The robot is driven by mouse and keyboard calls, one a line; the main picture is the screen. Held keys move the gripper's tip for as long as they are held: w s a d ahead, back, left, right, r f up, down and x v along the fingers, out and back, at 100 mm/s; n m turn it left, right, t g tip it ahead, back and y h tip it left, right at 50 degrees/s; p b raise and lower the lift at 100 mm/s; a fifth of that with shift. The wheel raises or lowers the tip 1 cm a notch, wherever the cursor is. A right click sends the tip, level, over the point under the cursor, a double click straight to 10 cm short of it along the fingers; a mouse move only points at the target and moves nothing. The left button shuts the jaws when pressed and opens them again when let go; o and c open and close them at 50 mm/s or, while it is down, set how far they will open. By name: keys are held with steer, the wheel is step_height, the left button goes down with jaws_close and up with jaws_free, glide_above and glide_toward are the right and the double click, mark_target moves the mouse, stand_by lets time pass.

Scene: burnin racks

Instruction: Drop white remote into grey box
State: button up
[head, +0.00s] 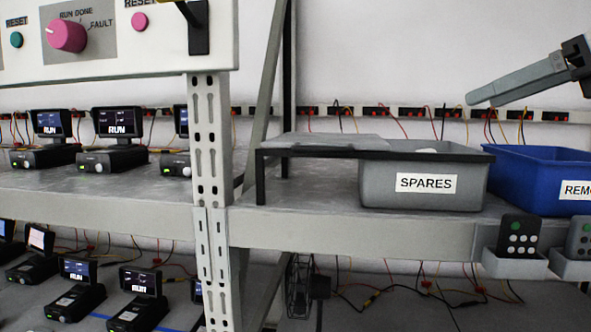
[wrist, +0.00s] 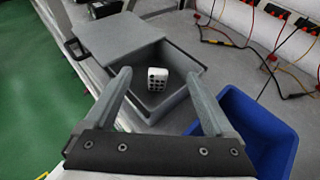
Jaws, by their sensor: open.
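The grey box (head: 380,187) labelled SPARES sits on the shelf at right, and it shows in the wrist view (wrist: 178,103). In the head view only a white sliver (head: 427,150) shows at the box's rim, probably the remote. My gripper (head: 480,98) is above and to the right of the grey box, apart from it. In the wrist view its two fingers (wrist: 157,75) are spread wide with nothing held between them.
A grey panel on a dark frame (head: 335,141) covers the left part of the grey box. A blue box (head: 535,180) stands close on its right. Dark remotes (head: 518,236) sit in holders on the shelf front. A rack post (head: 210,180) stands left.

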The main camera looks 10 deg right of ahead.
steer(key=p+v, duration=0.1)
steer(key=v, duration=0.7)
